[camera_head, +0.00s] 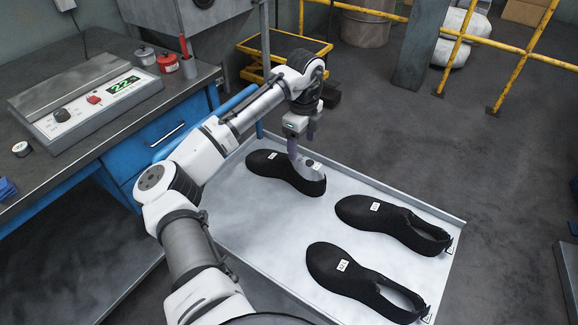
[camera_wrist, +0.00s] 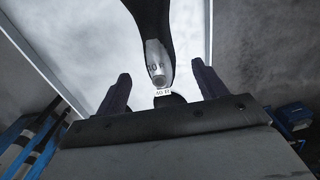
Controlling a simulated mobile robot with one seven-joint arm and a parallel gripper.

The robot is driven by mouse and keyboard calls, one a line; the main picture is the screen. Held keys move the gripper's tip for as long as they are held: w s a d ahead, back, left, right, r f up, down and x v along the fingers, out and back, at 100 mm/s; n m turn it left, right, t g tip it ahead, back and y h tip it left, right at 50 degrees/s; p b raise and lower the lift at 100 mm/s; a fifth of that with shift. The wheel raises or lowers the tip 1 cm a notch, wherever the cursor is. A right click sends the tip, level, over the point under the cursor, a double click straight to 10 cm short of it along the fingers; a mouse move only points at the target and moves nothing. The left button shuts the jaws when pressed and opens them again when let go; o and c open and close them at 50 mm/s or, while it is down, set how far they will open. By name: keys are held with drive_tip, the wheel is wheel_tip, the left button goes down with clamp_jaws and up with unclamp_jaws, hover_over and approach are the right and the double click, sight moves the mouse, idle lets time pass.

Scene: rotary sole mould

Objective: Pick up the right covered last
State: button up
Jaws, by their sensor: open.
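A black shoe upper (camera_head: 270,169) with a grey last (camera_head: 310,164) showing in its opening lies at the far left of the white tray. It is the only upper where I can see a last. In the wrist view the grey last (camera_wrist: 158,62) carries dark marks, and a small white label (camera_wrist: 162,92) sits at its heel end; I cannot read its side surely. My gripper (camera_head: 303,138) is over the heel end, pointing down. In the wrist view the two dark fingers of my gripper (camera_wrist: 161,84) are apart, one on each side of the heel end. Contact cannot be told.
Two more black uppers, one at the right (camera_head: 385,222) and one at the front (camera_head: 360,283), lie on the white tray (camera_head: 240,225) with white labels. A workbench with a control box (camera_head: 88,103) stands left. Yellow rails (camera_head: 480,40) stand behind.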

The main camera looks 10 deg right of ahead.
sight(302, 158)
drive_tip(key=shift+f, duration=0.95)
drive_tip(key=f+p, duration=0.1)
drive_tip(key=f, duration=0.1)
drive_tip(key=s+f+p, duration=0.1)
drive_tip(key=f, duration=0.1)
drive_tip(key=shift+a+f, duration=0.1)
drive_tip(key=shift+f, duration=0.65)
clamp_jaws()
drive_tip(key=shift+w+r, duration=0.1)
drive_tip(key=shift+r, duration=0.05)
